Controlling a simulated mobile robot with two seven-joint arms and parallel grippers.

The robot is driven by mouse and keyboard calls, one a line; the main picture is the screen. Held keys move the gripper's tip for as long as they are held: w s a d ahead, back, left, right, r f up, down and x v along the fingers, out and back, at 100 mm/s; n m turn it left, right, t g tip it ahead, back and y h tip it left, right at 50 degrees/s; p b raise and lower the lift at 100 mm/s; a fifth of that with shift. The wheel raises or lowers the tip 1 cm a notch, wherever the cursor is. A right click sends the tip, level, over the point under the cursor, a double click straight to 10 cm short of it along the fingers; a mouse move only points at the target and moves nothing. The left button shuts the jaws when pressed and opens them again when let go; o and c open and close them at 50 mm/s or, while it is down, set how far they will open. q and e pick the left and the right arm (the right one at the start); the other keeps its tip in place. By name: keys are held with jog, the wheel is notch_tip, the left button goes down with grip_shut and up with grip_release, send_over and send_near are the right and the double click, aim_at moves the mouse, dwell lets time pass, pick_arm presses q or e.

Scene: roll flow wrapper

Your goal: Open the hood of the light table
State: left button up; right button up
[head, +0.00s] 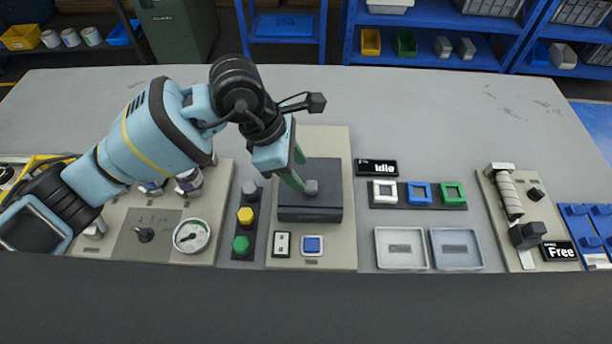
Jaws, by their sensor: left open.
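The light table (345,225) is a beige panel near the middle of the bench. Its dark grey box-like hood (325,200) lies flat on it and looks closed. A small grey knob (311,188) stands on the hood. My left gripper (297,171) is over the hood with its green fingers pointing down toward the knob. It is open, with one fingertip beside the knob; whether it touches cannot be told. The arm covers part of the panel's back left. My right gripper is not in view.
A gauge panel (165,225) and a button strip (245,218) stand to the left. In front of the hood are a switch (282,244) and a blue button (312,245). Coloured frames (420,194) and two trays (401,248) lie to the right. The back of the bench (430,105) is clear.

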aim_at(310, 184)
pick_arm(q)
jog(key=shift+x, duration=2.4)
grip_shut()
jog(key=shift+w, duration=0.1)
